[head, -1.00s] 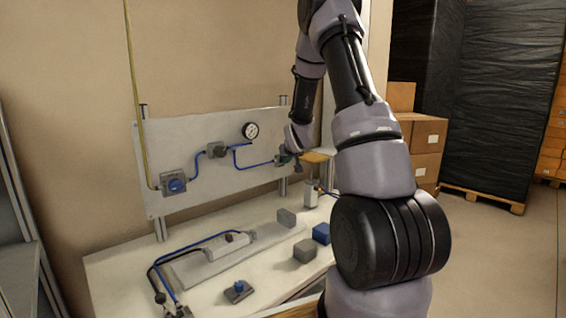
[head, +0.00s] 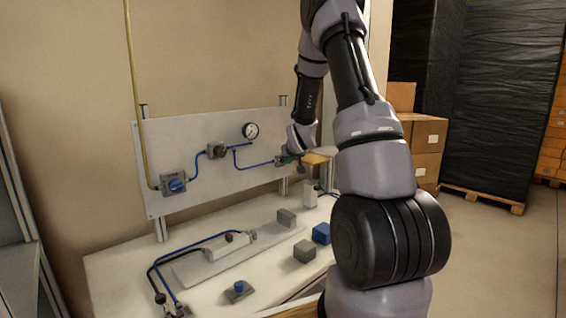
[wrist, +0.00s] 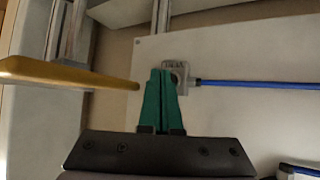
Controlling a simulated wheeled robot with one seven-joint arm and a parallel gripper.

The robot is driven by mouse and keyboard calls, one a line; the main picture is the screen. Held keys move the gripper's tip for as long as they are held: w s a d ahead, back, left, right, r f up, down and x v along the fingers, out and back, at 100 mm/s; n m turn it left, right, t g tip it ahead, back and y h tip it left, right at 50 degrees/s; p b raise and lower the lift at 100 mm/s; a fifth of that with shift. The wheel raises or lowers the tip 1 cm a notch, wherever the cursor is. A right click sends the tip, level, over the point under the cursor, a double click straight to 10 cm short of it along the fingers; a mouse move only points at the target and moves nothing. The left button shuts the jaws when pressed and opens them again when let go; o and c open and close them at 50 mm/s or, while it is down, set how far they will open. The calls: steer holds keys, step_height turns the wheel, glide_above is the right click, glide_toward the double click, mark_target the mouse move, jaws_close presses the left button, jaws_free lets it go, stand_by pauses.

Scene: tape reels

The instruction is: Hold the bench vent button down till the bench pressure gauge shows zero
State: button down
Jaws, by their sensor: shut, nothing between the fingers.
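The round white pressure gauge (head: 250,130) is on the upright grey panel (head: 205,122) at the back of the bench; its needle is too small to read. My gripper (wrist: 161,74) has green fingers, shut and empty, with the tips right at the fitting's left side. I cannot tell whether they touch it. In the head view my gripper (head: 290,158) is at the panel's right end.
A yellow-orange plate (wrist: 60,72) reaches in from the left close to the fingers. A blue-knobbed valve (head: 177,186) is at the panel's left. Grey blocks (head: 305,251), a blue block (head: 321,233) and a cylinder assembly (head: 228,243) are on the bench top (head: 215,295).

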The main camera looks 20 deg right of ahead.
steer(key=shift+s+d, duration=0.1)
steer(key=shift+s, duration=0.15)
steer(key=shift+s+d, duration=0.35)
steer(key=shift+s, duration=0.45)
steer(key=shift+s+d, duration=0.3)
steer(key=shift+s, duration=0.5)
steer(key=shift+s+d, duration=0.35)
steer(key=shift+s, duration=0.45)
